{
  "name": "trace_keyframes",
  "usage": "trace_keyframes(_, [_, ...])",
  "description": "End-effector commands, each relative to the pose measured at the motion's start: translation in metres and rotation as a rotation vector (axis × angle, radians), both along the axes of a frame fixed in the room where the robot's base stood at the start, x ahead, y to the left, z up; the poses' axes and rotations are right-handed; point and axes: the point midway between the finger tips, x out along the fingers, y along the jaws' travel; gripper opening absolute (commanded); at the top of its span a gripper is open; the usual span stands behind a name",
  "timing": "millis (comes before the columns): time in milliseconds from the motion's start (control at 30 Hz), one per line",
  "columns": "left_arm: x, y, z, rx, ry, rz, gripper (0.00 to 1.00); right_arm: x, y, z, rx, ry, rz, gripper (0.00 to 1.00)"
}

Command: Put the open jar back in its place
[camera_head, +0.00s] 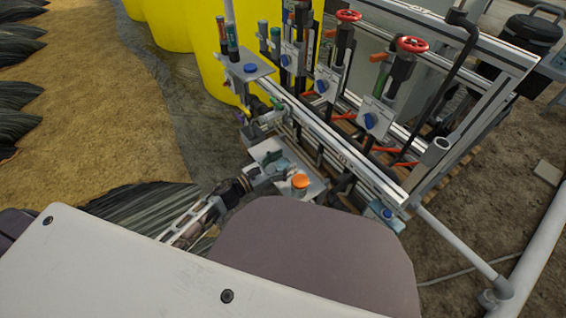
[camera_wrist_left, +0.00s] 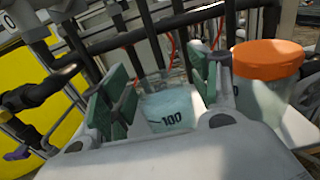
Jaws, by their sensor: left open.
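The open jar (camera_wrist_left: 170,108) is clear, has no lid and shows a "100" mark with pale contents. In the left wrist view it stands between the green pads of my left gripper (camera_wrist_left: 162,88), which is open. A visible gap lies at the left pad; whether the right pad touches the jar I cannot tell. In the head view my left gripper (camera_head: 270,162) is over a pale shelf (camera_head: 316,188) at the skid's near side. The open jar cannot be made out clearly there. My right gripper is not in view.
A jar with an orange lid (camera_wrist_left: 268,60) stands close to the right of my left gripper; its lid also shows in the head view (camera_head: 300,181). Pipes, red-handled valves (camera_head: 412,45) and the metal frame rise behind. Yellow tanks (camera_head: 215,60) stand at the back.

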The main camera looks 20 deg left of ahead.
Motion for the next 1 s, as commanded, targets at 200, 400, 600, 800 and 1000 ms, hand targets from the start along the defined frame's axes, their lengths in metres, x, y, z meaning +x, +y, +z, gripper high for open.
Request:
trace_keyframes(200, [0.000, 0.000, 0.001, 0.000, 0.000, 0.000, 0.61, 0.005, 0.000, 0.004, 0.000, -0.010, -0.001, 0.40])
trace_keyframes(400, [-0.003, 0.003, 0.003, 0.001, 0.001, 0.001, 0.61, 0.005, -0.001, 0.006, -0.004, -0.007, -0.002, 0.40])
trace_keyframes(600, [-0.016, 0.012, 0.003, 0.000, 0.001, 0.000, 0.61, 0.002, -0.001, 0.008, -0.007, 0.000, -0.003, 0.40])
trace_keyframes(800, [-0.031, 0.024, 0.002, 0.000, 0.003, 0.001, 0.61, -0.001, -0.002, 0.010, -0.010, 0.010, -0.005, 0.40])
trace_keyframes(1000, [-0.046, 0.036, 0.003, 0.000, 0.001, 0.001, 0.61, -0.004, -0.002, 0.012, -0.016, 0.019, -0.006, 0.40])
